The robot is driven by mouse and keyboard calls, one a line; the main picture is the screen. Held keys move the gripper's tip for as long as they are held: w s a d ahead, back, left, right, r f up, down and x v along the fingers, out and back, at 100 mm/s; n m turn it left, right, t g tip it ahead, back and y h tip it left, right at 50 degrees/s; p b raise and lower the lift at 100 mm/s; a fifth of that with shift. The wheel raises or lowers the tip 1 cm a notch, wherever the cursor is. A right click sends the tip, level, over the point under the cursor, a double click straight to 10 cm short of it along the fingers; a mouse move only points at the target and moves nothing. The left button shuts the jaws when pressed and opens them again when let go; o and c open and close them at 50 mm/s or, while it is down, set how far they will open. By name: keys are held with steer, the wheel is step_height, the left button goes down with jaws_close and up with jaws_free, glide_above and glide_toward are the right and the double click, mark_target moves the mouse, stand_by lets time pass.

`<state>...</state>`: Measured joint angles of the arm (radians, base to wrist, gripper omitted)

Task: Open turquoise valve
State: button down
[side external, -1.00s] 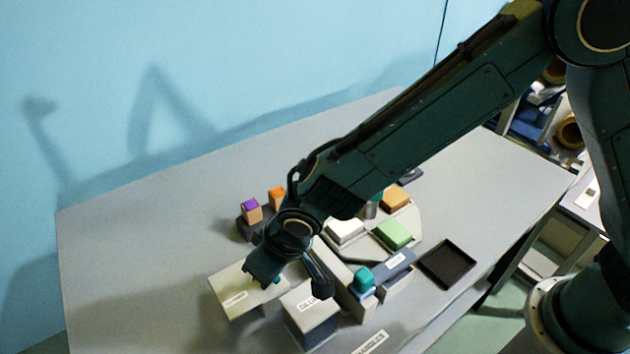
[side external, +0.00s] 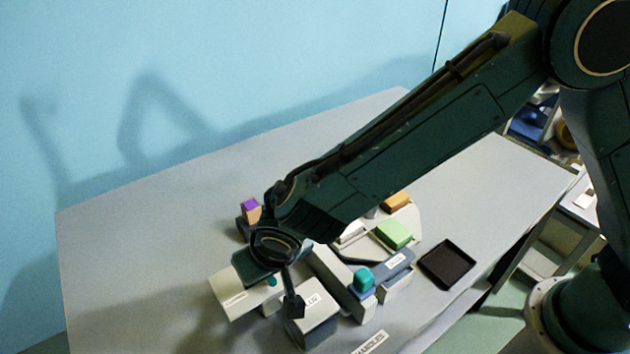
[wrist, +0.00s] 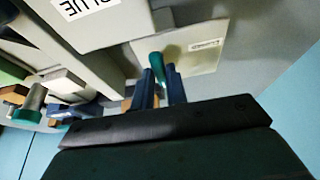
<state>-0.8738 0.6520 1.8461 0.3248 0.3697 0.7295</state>
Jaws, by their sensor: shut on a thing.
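The turquoise valve handle (wrist: 157,60) shows as a teal bar at a pale labelled panel (wrist: 205,48) in the wrist view. My gripper (wrist: 162,82) is shut on it, with a blue finger on either side. In the side view my gripper (side external: 262,268) is over the pale panel (side external: 232,298), and a small teal bit of the handle (side external: 271,282) shows beneath it. The fingertips are mostly hidden there. I cannot tell how far the valve is turned.
A pale box marked BLUE (side external: 312,318) stands close to the right of my gripper. Beyond it is a teal knob on a blue base (side external: 363,281). A black tray (side external: 448,264) and a green block (side external: 394,235) are further right. The table's left side is clear.

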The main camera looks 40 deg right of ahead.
steer(key=c, duration=1.4)
jaws_free()
steer(key=shift+r, duration=0.15)
steer(key=v, duration=1.3)
steer(key=shift+r, duration=0.25)
steer(key=shift+s, duration=0.1)
steer(key=s+d+r, duration=0.1)
steer(key=d+r, duration=0.4)
steer(key=d, duration=0.5)
steer(key=d+r, duration=0.4)
steer(key=d, duration=0.6)
steer(key=s+d+t, duration=0.1)
steer(key=s+d, duration=1.2)
steer(key=s, duration=0.1)
steer(key=shift+s+d+r, duration=0.15)
steer(key=shift+d+r, duration=0.1)
steer(key=shift+r, duration=0.15)
